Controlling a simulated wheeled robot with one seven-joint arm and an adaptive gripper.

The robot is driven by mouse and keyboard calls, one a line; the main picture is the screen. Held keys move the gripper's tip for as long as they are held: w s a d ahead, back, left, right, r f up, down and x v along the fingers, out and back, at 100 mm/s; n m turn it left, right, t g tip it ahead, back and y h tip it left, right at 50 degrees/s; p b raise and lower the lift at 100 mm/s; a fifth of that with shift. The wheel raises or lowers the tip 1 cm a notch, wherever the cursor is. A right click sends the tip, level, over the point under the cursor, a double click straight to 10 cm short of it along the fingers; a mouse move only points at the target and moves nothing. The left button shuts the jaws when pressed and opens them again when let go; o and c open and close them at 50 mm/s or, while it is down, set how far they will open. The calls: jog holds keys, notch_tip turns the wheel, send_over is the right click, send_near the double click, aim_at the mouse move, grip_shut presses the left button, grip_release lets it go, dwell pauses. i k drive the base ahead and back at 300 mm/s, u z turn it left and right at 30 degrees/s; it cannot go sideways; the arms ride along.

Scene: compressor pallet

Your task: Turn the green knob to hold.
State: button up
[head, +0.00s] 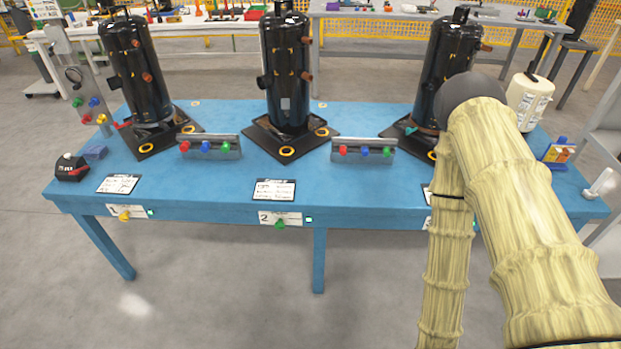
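A green knob (280,223) sits on a white label plate marked 2 (268,217) on the front edge of the blue table, below the middle compressor. Its pointing direction and the hold marking are too small to read. Other green knobs show on the left metal block (225,147), the right metal block (387,151) and the left gauge panel (78,102). My arm, in a beige sleeve, rises at the right and covers part of the table's right side. My gripper does not show.
Three black compressors (137,75) (286,70) (452,55) stand on dark pads on the blue table (340,205). A yellow knob (124,216) is on the left front plate. A black and red device (71,168) sits at the left corner. Floor in front is clear.

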aim_at(279, 225)
jog(key=z, duration=1.15)
jog(key=k, duration=0.8)
jog(key=u, duration=1.2)
jog(key=i, duration=0.5)
jog(key=z, duration=0.05)
